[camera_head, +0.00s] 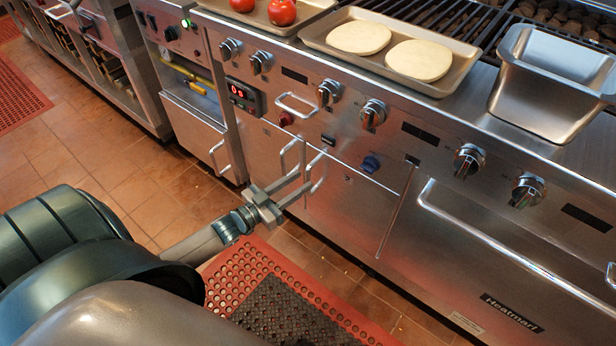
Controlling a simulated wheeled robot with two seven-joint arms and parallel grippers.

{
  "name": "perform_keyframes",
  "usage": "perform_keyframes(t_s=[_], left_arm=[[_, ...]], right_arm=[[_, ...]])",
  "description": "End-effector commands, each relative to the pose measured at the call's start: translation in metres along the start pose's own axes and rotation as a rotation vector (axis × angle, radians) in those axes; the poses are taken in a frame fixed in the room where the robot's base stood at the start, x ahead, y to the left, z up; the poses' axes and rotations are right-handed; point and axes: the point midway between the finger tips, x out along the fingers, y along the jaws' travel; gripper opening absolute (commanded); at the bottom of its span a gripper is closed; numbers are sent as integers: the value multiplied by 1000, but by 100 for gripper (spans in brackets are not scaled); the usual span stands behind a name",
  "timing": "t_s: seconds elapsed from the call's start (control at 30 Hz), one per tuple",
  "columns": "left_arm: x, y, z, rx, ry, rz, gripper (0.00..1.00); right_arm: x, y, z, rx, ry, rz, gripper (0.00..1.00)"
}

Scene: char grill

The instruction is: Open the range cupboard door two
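The range cupboard sits low in the steel range front, below the knobs. Its left door (262,150) has an upright bar handle (284,157). Its right door (350,215) has a similar bar handle (319,170) near its left edge. Both doors look closed or nearly so; a thin upright line marks the right door's right edge. My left gripper (304,180) reaches in from the lower left, its two fingers apart, with the tips at the right door's handle. I cannot tell whether the fingers are around the handle or touching it. My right gripper is not in view.
A long oven handle (490,240) sticks out on the right. Knobs such as this one (372,115) line the panel above. A tray (440,88) with two flat rounds and a steel pan (550,85) stand on top. A red mat (225,275) lies on the tiled floor.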

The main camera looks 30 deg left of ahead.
Motion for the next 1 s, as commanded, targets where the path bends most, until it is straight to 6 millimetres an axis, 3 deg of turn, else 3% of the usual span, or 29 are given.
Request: perform_keyframes(t_s=[0.1, 0.3, 0.7, 0.73, 0.87, 1.0], left_arm=[[19, 0, 0, 2, 2, 0, 33], [37, 0, 0, 2, 0, 1, 33], [42, 0, 0, 1, -1, 0, 33], [42, 0, 0, 1, -1, 0, 30], [42, 0, 0, 1, -1, 0, 0], [42, 0, 0, 1, -1, 0, 0]], right_arm=[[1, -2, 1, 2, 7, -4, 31], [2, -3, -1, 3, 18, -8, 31], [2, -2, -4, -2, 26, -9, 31], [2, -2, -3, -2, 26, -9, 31], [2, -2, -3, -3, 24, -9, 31], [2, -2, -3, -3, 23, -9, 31]])
